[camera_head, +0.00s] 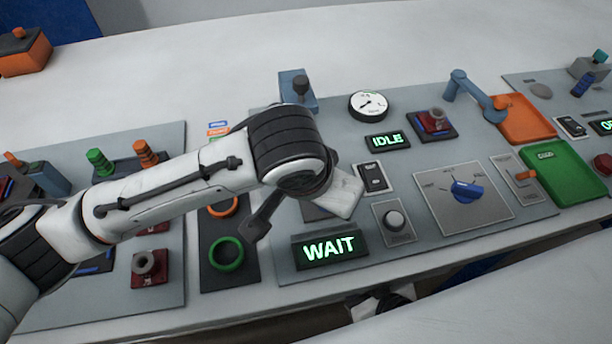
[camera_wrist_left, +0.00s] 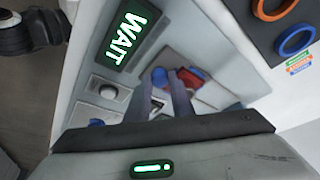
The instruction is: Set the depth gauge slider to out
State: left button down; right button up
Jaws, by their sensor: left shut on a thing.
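In the left wrist view a blue round knob (camera_wrist_left: 159,76) sits at the tips of my left gripper (camera_wrist_left: 162,84), on the grey panel behind the WAIT display. I take it for the depth gauge slider's handle; no label on it is legible. The two fingers are shut on it. A red part (camera_wrist_left: 192,78) lies just beyond the fingers. In the head view my left wrist and hand cover the knob, and only part of a dark plate (camera_head: 316,211) shows below them. My right gripper is not in view.
The lit WAIT display (camera_head: 330,248) is close in front of the hand. A round grey knob (camera_head: 395,219) and a black switch (camera_head: 373,178) stand right of it. Green (camera_head: 227,253) and orange rings lie left. A blue dial (camera_head: 467,189) is farther right.

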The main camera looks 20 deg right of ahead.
pick_arm(q)
jog(key=shift+s+f, duration=0.1)
jog(key=shift+s, duration=0.15)
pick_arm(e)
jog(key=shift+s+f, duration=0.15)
pick_arm(q)
jog(key=c, duration=1.8)
grip_release()
jog(key=shift+o, duration=1.3)
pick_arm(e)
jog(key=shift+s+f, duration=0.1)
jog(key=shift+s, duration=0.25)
pick_arm(q)
jog(key=v, duration=1)
jog(key=shift+r+p, duration=0.25)
jog(key=shift+p, duration=0.1)
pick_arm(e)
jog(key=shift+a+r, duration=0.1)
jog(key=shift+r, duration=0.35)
